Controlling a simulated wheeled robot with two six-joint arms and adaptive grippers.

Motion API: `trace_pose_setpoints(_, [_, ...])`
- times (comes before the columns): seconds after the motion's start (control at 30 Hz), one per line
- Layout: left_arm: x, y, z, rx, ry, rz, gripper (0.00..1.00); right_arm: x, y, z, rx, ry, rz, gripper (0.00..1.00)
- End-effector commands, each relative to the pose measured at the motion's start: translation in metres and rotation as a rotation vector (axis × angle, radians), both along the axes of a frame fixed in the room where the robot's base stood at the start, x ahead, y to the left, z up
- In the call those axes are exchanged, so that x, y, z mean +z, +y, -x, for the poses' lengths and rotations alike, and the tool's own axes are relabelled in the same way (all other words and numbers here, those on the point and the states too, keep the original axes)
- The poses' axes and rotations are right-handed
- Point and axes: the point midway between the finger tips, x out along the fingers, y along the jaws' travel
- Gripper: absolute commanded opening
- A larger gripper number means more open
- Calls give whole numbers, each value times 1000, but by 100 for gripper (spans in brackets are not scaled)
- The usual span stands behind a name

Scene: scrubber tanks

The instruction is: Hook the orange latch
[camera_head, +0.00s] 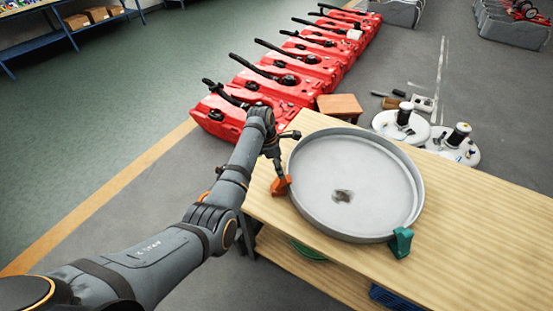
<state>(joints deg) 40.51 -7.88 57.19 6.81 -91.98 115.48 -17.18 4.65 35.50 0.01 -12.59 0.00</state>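The orange latch (281,187) is on the left rim of a large round grey pan (340,215) on the wooden table. My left gripper (279,173) reaches in from the left and points down at the latch, its tips at or just above the latch's top. I cannot tell whether they touch it, or whether the fingers are open or shut. A green latch (401,242) is on the pan's near right rim. My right gripper is out of view.
The wooden table (470,240) is clear to the right of the pan. White discs with black-topped posts (404,118) stand beyond it, near a small brown box (340,106). Red tanks with black hoses (290,75) line the floor behind. A blue shelf (70,30) is at far left.

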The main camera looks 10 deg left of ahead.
Motion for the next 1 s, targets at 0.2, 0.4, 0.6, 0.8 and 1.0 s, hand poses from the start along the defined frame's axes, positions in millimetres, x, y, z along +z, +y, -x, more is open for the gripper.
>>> trace_pose_setpoints(0.2, [36,9,3,0,-1,-2,58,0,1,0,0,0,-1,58])
trace_pose_setpoints(0.4, [44,11,4,0,1,-1,58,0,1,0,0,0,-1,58])
trace_pose_setpoints(0.6, [44,11,4,0,1,-1,58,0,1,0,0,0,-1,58])
trace_pose_setpoints(0.8, [43,11,4,-3,0,-1,58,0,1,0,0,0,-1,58])
trace_pose_setpoints(1.0, [-1,44,44,-249,-89,-70,58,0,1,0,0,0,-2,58])
